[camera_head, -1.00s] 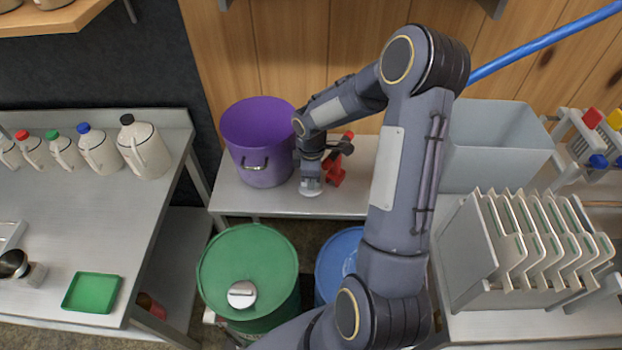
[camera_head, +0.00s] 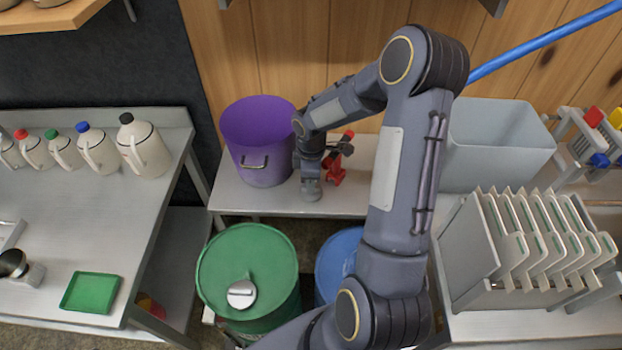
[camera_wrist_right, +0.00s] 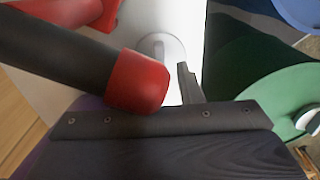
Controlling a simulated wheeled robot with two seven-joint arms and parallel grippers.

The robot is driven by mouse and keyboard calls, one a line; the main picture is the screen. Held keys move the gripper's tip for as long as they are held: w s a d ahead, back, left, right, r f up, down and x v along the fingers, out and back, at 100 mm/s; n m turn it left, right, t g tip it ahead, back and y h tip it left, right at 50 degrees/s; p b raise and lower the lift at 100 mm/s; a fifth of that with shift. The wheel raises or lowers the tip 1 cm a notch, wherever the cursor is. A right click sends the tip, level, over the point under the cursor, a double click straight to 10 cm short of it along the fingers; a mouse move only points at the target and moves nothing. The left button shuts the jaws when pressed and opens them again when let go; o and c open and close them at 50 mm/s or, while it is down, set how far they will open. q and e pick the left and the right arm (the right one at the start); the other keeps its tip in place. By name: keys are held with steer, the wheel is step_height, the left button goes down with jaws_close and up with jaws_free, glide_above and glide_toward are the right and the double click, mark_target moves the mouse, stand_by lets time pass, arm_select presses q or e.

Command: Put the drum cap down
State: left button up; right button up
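The drum cap (camera_head: 312,195) is a small grey disc on the front part of the low table, beneath my right gripper (camera_head: 311,183). In the right wrist view the drum cap (camera_wrist_right: 160,45) lies flat on the pale tabletop with a ridge across its top. One finger of the right gripper (camera_wrist_right: 186,84) stands to the right of that ridge, apart from it. The other finger is hidden behind a red-tipped black handle. The right gripper looks open. My left gripper is not in view.
A purple bucket (camera_head: 262,150) stands left of the gripper, and a red-and-black tool (camera_head: 337,170) close on its right. A green drum (camera_head: 250,265) with a pale round cap (camera_head: 241,294) and a blue drum (camera_head: 335,262) stand in front of the low table (camera_head: 235,198).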

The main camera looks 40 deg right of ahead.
steer(key=s+a+r+m+t, duration=0.1)
steer(key=s+a+r, duration=0.1)
steer(key=r, duration=0.7)
steer(key=s+a+r+m, duration=0.2)
steer(key=r, duration=0.7)
steer(key=s+a+r+m+t+y, duration=0.1)
steer(key=s+a+m+t+y, duration=0.1)
steer(key=s+a+m, duration=0.2)
steer(key=s+a+r+m+t+y, duration=0.1)
steer(key=s+a+m+t, duration=0.1)
steer(key=s+a+m, duration=0.2)
steer(key=s+a, duration=0.3)
steer(key=s, duration=0.4)
steer(key=shift+s+a+r+m+t+y, duration=0.2)
steer(key=shift+a+r+m+t+y, duration=0.1)
steer(key=shift+m+y, duration=0.1)
